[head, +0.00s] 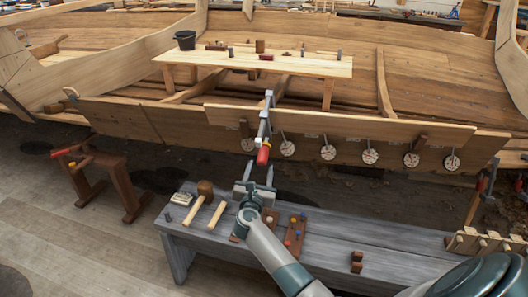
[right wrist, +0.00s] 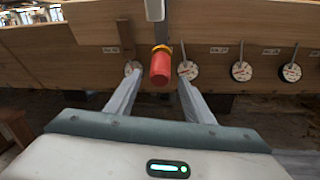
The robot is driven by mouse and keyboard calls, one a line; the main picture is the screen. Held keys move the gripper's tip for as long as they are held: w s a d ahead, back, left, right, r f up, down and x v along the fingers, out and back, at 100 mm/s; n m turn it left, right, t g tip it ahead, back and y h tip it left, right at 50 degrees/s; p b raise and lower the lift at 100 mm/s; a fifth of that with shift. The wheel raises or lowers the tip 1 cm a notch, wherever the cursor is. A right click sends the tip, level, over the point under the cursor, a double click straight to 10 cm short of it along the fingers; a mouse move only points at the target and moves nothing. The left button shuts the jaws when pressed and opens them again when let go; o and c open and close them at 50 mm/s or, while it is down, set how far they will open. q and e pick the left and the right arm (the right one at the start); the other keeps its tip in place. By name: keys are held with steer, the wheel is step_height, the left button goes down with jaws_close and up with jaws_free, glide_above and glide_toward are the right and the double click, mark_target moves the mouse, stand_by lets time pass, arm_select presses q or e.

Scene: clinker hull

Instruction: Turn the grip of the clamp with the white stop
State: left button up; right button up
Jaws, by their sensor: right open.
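A bar clamp (head: 265,120) with a red grip hangs on the hull's upper plank, its grey bar upright. The red grip (right wrist: 160,68) shows between my fingers in the right wrist view, with a yellow collar above it. My right gripper (head: 259,170) is open, just below and in front of the grip in the head view. Its fingers stand on either side of the grip in the right wrist view, with gaps showing. My left gripper is not in view.
Another clamp with a red grip (head: 482,184) is at the right. Several round dials (head: 328,152) hang along the plank. A grey bench (head: 345,255) below holds mallets (head: 205,188) and small blocks. A brown trestle (head: 112,175) stands left. Floor is clear at lower left.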

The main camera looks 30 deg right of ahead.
mark_target(264, 152)
steer(key=x, duration=0.8)
steer(key=shift+w+d+p, duration=0.2)
steer(key=shift+p, duration=0.1)
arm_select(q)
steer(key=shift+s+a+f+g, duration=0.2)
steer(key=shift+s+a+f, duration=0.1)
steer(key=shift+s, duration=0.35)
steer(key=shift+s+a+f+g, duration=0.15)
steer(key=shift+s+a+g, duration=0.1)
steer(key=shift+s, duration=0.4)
arm_select(e)
steer(key=shift+x, duration=1)
steer(key=shift+s, duration=0.1)
steer(key=c, duration=1)
